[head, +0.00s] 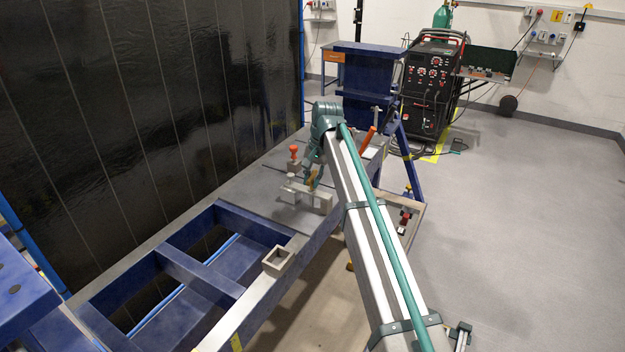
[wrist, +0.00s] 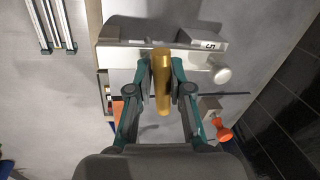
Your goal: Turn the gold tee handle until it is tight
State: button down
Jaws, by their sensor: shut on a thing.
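The gold tee handle (wrist: 162,85) sits between the two fingers of my gripper (wrist: 163,72) in the wrist view. The fingers touch it from both sides, and it points along the gripper's length in that picture. Behind it is a light metal jig bar (wrist: 120,57) with a round pale knob (wrist: 222,75) at its right end. In the head view my gripper (head: 312,182) reaches down to the small gold handle on the jig (head: 322,200), which stands on the grey bench top. Whether the handle is tight cannot be seen.
A block marked with a number (wrist: 205,40) stands beside the bar. An orange-red knob (wrist: 224,134) is right of my gripper. An orange cylinder (head: 367,139) and a square metal tube (head: 278,261) are also on the bench. A dark wall panel (head: 150,110) stands left.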

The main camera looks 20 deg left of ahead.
jog(key=shift+a+m, duration=0.1)
jog(key=shift+m, duration=0.4)
jog(key=c, duration=1.1)
grip_release()
jog(key=shift+r, duration=0.1)
jog(key=r, duration=0.4)
jog(key=d+r, duration=0.1)
jog(key=r, duration=0.2)
jog(key=d+r, duration=0.1)
jog(key=r, duration=0.3)
jog(key=shift+s+d+r, duration=0.15)
jog(key=shift+d+r, duration=0.05)
jog(key=shift+r, duration=0.15)
